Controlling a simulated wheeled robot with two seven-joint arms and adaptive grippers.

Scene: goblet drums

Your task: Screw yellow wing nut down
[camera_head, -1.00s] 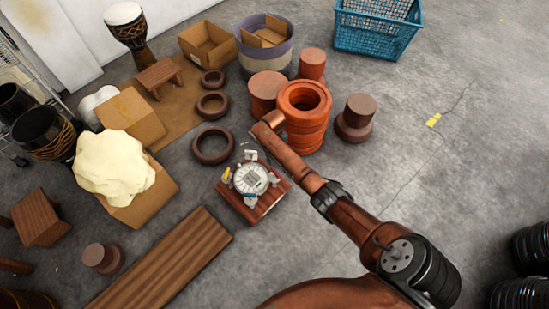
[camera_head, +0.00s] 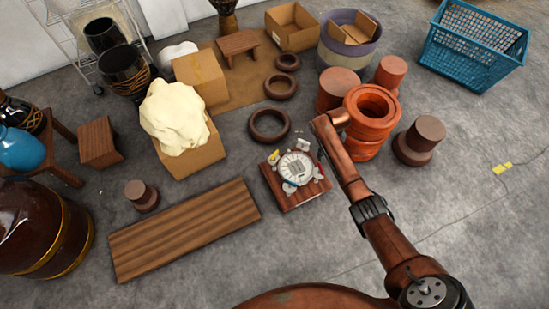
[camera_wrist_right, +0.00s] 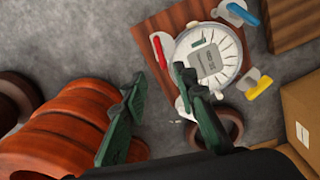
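A wooden block (camera_head: 302,198) stands on the floor and carries a round white dial (camera_head: 296,167) with a small grey display. Coloured wing nuts sit around the dial: yellow (camera_head: 273,157), blue (camera_head: 290,187) and red (camera_head: 321,171). In the right wrist view the yellow wing nut (camera_wrist_right: 262,88) lies right of the dial (camera_wrist_right: 209,58), the blue one (camera_wrist_right: 239,15) above it, the red one (camera_wrist_right: 160,50) at its left. My right gripper (camera_wrist_right: 160,80) is open and empty. One green finger overlaps the dial's lower edge in view; contact cannot be told. My left gripper is out of view.
An orange-brown ringed drum body (camera_head: 370,115) stands close beside my right wrist. Dark rings (camera_head: 269,126) lie behind the block. A wooden plank (camera_head: 185,228) lies left of it, and a box with a cream lump (camera_head: 175,118) stands beyond.

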